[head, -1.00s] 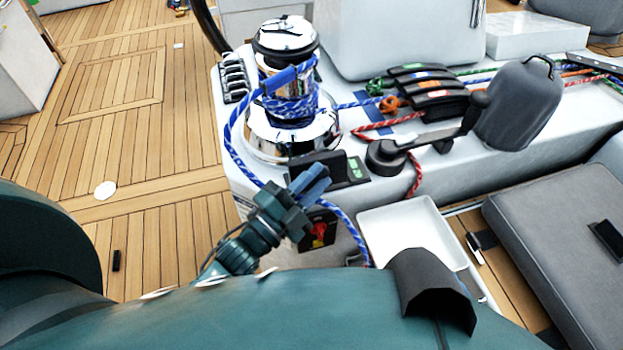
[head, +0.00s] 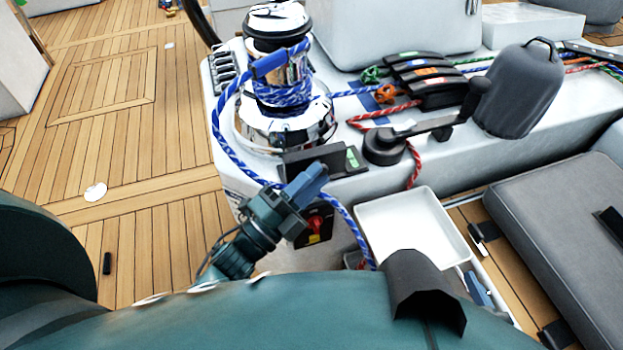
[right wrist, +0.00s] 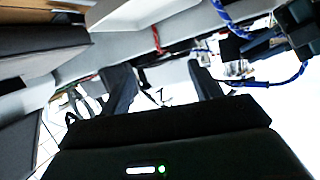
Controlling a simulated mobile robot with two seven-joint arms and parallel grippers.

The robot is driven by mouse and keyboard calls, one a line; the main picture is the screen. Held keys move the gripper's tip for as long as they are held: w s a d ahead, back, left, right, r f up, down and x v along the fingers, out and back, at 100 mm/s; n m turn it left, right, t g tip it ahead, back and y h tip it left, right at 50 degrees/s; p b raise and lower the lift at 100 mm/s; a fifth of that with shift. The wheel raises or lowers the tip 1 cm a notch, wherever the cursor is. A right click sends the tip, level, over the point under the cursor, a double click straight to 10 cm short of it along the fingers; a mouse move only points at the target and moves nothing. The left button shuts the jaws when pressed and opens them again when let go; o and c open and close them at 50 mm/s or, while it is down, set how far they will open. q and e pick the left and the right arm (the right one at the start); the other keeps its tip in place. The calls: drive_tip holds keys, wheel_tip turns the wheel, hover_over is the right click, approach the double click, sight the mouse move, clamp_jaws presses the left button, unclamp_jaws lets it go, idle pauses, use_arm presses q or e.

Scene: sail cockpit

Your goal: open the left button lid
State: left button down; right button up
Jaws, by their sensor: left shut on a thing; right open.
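The black button panel (head: 350,162) lies on the white cockpit ledge in front of the winch, with a green button mark showing at its right. The left button lid (head: 308,163) is a dark flap at the panel's left; its exact tilt is hard to tell. My left gripper (head: 312,182) is shut at the lid's front edge, its blue fingers hiding part of that edge. My right gripper (right wrist: 162,85) is open in the right wrist view, with nothing seen between its fingers. A blue part of it (head: 479,290) shows low right in the head view.
The chrome winch (head: 285,120) with blue rope stands behind the panel. The rope hangs past my left gripper, near a red switch (head: 316,224). A winch handle (head: 385,147), white tray (head: 410,225) and grey cushion (head: 560,220) lie to the right.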

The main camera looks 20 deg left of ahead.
use_arm(q)
drive_tip(key=c, duration=1.5)
unclamp_jaws()
drive_tip(key=shift+c, duration=0.2)
drive_tip(key=v, duration=1.3)
drive_tip(key=shift+b, duration=0.45)
use_arm(e)
drive_tip(key=shift+d+r, duration=0.2)
drive_tip(key=shift+r, duration=0.05)
use_arm(q)
drive_tip(key=shift+r, duration=0.1)
use_arm(e)
drive_tip(key=shift+s+a+f, duration=0.1)
